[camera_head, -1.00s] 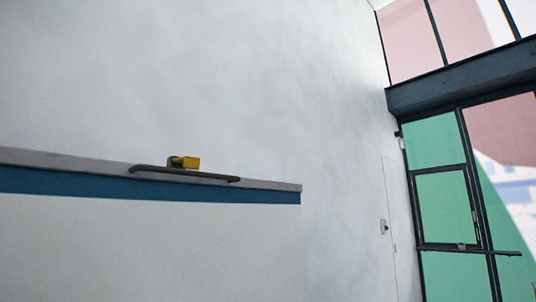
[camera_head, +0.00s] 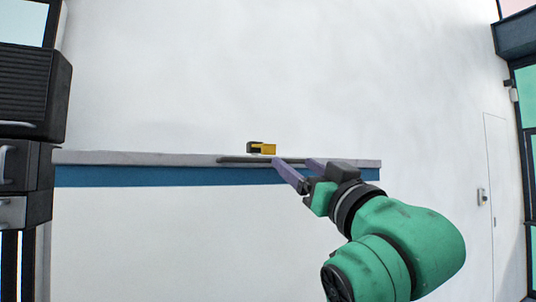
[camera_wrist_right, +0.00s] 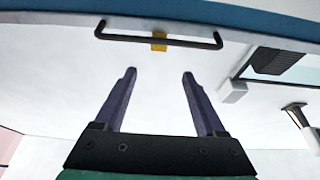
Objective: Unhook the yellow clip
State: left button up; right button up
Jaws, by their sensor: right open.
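The small yellow clip (camera_head: 265,149) has a dark part at its left and shows just above a long dark bar (camera_head: 235,160) on a grey ledge. In the right wrist view the clip (camera_wrist_right: 159,47) shows partly behind the bar (camera_wrist_right: 192,43), near its middle; I cannot tell how it is attached. My right gripper (camera_head: 292,161) is open, its purple fingers pointing toward the bar. In the right wrist view the gripper (camera_wrist_right: 159,73) has nothing between its fingers, and the clip lies beyond the fingertips, roughly centred between them. My left gripper is not in view.
The grey ledge (camera_head: 120,157) has a blue band below it and runs along a pale wall. A black cabinet-like unit (camera_head: 30,95) stands at the far left. Green window panes are at the far right. The wall above the clip is bare.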

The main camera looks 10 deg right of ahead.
aim_at(270, 149)
jog(key=p+x, duration=0.9)
jog(key=x, duration=0.5)
jog(key=shift+w, duration=0.35)
jog(key=shift+w+a+f, duration=0.15)
jog(key=shift+w, duration=0.25)
grip_shut()
